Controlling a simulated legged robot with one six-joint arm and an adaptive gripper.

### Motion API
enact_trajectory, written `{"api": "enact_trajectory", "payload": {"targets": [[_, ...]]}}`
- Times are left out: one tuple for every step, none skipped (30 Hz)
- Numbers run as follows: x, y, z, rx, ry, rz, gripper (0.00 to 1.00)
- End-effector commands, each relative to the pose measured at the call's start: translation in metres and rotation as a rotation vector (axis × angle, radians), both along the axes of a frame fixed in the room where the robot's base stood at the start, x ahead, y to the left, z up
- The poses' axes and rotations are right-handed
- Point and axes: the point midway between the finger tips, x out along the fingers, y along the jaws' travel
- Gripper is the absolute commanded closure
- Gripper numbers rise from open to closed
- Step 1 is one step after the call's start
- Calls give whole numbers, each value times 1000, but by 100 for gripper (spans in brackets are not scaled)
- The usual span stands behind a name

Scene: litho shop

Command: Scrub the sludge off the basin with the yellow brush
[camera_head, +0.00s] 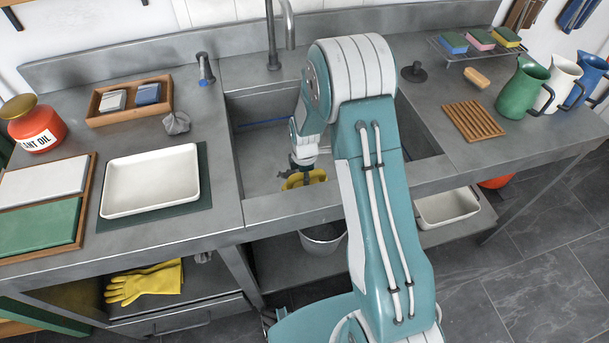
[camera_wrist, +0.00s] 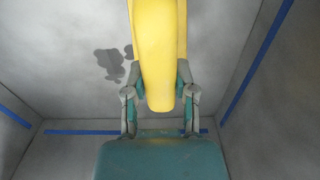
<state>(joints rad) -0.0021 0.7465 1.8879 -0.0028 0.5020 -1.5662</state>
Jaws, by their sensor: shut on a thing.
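The yellow brush (camera_wrist: 160,60) is held in my gripper (camera_wrist: 160,88), whose two fingers are shut on its sides. In the head view the brush (camera_head: 304,179) shows low inside the steel basin (camera_head: 262,150), below my gripper (camera_head: 304,160). Dark grey sludge (camera_wrist: 112,62) lies as an irregular patch on the basin floor, left of the brush in the wrist view. The brush covers part of the floor, and I cannot tell whether its bristles touch it.
Blue strips (camera_wrist: 258,60) run along the basin walls. A tall faucet (camera_head: 272,35) stands behind the basin. The left counter holds a white tray (camera_head: 150,180) and a wooden box (camera_head: 130,115). A wooden rack (camera_head: 473,120) and a green jug (camera_head: 522,88) stand on the right.

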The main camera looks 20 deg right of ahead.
Motion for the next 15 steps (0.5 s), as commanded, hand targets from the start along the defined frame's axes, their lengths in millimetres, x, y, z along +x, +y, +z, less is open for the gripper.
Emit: {"api": "enact_trajectory", "payload": {"targets": [[4,0,0,0,0,0,100],[6,0,0,0,0,0,100],[9,0,0,0,-1,0,100],[12,0,1,0,-1,0,100],[14,0,1,0,-1,0,100],[17,0,1,0,-2,0,100],[19,0,1,0,-1,0,100],[21,0,1,0,0,0,100],[24,0,1,0,-1,0,100],[26,0,1,0,-1,0,100],[28,0,2,0,-1,0,100],[29,0,2,0,0,0,100],[30,0,2,0,0,0,100],[31,0,2,0,0,0,100],[31,0,2,0,0,0,100]]}}
